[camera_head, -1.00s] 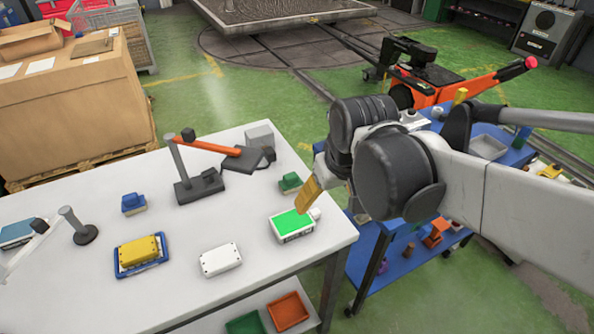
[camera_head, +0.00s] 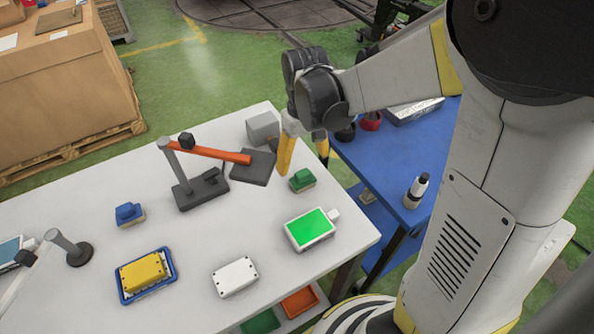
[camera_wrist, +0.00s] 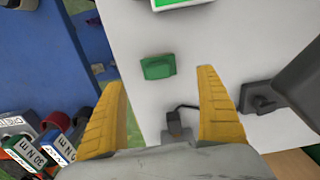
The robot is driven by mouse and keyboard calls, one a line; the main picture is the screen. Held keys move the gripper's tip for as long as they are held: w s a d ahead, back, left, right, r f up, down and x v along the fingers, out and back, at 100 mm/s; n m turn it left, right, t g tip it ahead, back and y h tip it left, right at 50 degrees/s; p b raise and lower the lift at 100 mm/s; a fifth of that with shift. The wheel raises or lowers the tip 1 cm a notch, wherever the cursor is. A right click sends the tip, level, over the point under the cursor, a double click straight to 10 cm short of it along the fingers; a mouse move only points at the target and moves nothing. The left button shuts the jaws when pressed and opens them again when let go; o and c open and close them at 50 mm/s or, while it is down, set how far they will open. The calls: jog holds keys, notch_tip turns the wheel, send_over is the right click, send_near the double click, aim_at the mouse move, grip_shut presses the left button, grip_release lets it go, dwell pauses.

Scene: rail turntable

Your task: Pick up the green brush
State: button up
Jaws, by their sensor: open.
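The green brush (camera_head: 302,180), a small green block with a paler base, stands on the white table (camera_head: 205,235) near its right edge. In the wrist view the green brush (camera_wrist: 158,67) lies just beyond the fingertips, between their lines. My gripper (camera_head: 304,165) has yellow fingers spread apart, just behind and above the brush in the head view. In the wrist view my gripper (camera_wrist: 161,80) is open with nothing between the fingers. Contact with the brush is not visible.
A green-topped white box (camera_head: 311,229) stands in front of the brush. A dark stand with an orange arm (camera_head: 210,153) and a grey block (camera_head: 263,128) are close by. A blue cart (camera_head: 395,150) is to the right. A blue-topped brush (camera_head: 129,213) stands left.

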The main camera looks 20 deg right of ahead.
aim_at(303, 173)
notch_tip(303, 173, down, 2)
jog(key=shift+s+f+b, duration=0.15)
jog(key=shift+f+b, duration=0.05)
jog(key=shift+b, duration=0.15)
jog(key=f+b, duration=0.1)
jog(key=f, duration=0.1)
jog(key=f+b, duration=0.2)
jog(key=f, duration=0.1)
jog(key=shift+w+d+f, duration=0.1)
jog(key=shift+w+f, duration=0.15)
jog(key=shift+f, duration=0.05)
jog(key=shift+r, duration=0.1)
jog(key=c, duration=1.3)
